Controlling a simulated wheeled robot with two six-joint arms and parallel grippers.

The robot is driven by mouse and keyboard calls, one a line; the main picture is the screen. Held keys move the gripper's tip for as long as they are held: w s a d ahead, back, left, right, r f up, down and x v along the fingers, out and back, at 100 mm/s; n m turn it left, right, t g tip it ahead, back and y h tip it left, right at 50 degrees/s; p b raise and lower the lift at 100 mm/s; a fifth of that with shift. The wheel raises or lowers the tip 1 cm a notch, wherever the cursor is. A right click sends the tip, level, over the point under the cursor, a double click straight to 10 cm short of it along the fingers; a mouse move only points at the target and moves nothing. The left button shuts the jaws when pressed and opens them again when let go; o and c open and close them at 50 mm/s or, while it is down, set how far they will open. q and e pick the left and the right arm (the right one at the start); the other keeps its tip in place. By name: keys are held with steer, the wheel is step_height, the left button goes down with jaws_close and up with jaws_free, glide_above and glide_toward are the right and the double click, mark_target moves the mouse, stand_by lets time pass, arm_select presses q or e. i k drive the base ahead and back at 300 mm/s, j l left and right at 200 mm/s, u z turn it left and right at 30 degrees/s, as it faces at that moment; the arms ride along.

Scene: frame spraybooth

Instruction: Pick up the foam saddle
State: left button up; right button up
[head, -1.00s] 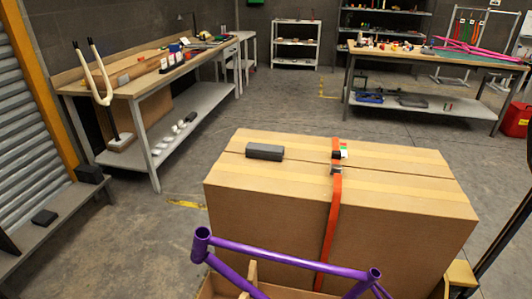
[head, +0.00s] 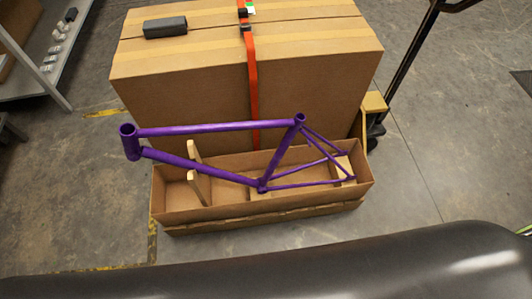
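A dark grey block (head: 165,27), which looks like the foam saddle, lies on top of the large cardboard box (head: 185,85), near its left end. It is a short bar with a shaped top, and nothing touches it from above. Neither of my grippers is in view, so I cannot tell their state or their distance from the block.
An orange strap (head: 253,100) runs over the box. In front, a purple bike frame (head: 205,129) stands on wooden supports in an open cardboard tray (head: 190,214). A pallet jack handle (head: 408,55) rises at right. A grey shelf (head: 50,55) is at upper left.

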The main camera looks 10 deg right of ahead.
mark_target(173, 25)
steer(key=u, duration=0.35)
steer(key=j+u, duration=0.2)
steer(key=j, duration=0.15)
steer(key=i+j+u, duration=0.2)
steer(key=j, duration=0.15)
steer(key=j+u, duration=0.2)
steer(key=i+j+u, duration=0.25)
steer(key=j, duration=0.15)
steer(key=i+j, duration=0.4)
steer(key=i, duration=0.15)
steer(key=i+j, duration=0.8)
steer(key=i, duration=0.25)
steer(key=i+z, duration=0.3)
steer(key=z, duration=0.15)
steer(key=i+z, duration=0.3)
steer(key=z, duration=0.15)
steer(key=i+j+z, duration=0.2)
steer(key=z, duration=0.2)
steer(key=i+j+z, duration=0.25)
steer(key=z, duration=0.2)
steer(key=i, duration=0.1)
